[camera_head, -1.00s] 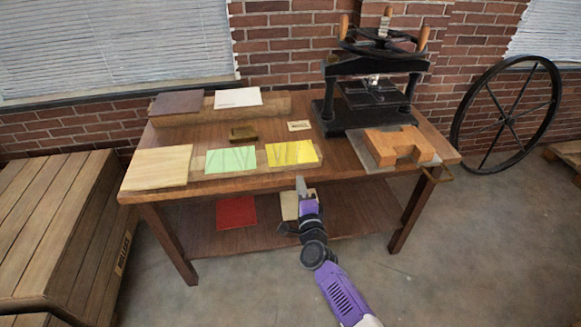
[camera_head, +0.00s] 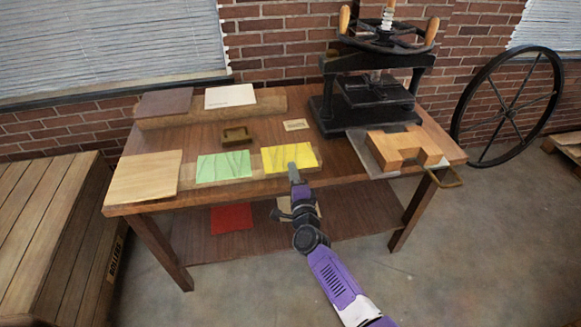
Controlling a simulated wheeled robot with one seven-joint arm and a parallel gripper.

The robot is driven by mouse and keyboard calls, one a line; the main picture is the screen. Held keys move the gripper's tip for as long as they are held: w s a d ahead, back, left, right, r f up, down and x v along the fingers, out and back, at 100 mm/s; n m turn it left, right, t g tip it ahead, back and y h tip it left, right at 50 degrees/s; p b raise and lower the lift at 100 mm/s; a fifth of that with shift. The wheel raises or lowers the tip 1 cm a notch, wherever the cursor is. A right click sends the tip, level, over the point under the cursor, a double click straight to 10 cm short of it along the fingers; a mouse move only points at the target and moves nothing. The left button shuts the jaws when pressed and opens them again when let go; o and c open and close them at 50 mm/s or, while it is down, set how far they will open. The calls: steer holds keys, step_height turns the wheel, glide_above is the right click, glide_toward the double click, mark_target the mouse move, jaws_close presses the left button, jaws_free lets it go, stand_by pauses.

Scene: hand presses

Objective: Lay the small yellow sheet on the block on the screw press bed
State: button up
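The yellow sheet (camera_head: 280,157) lies at the right end of a low wooden strip along the table's front edge. My gripper (camera_head: 293,171) comes from below and its tip overlaps the sheet's front edge in the picture. I cannot tell whether it touches the sheet or whether its fingers are open. The black screw press (camera_head: 375,92) stands at the back right of the table. A notched wooden block (camera_head: 396,143) sits on a grey plate (camera_head: 369,158) in front of the press, with a brass handle at the plate's right front.
A green sheet (camera_head: 222,167) and a tan board (camera_head: 145,176) lie left of the yellow sheet. Behind are a small brass tray (camera_head: 236,135), a brown sheet (camera_head: 165,103) and a white sheet (camera_head: 230,96). A red sheet (camera_head: 231,218) lies on the lower shelf.

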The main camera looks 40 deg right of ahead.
steer(key=shift+w+d, duration=0.2)
jaws_close()
steer(key=shift+r, duration=0.1)
step_height(320, 180, up, 3)
steer(key=p, duration=0.3)
steer(key=shift+r, duration=0.1)
steer(key=shift+f, duration=0.2)
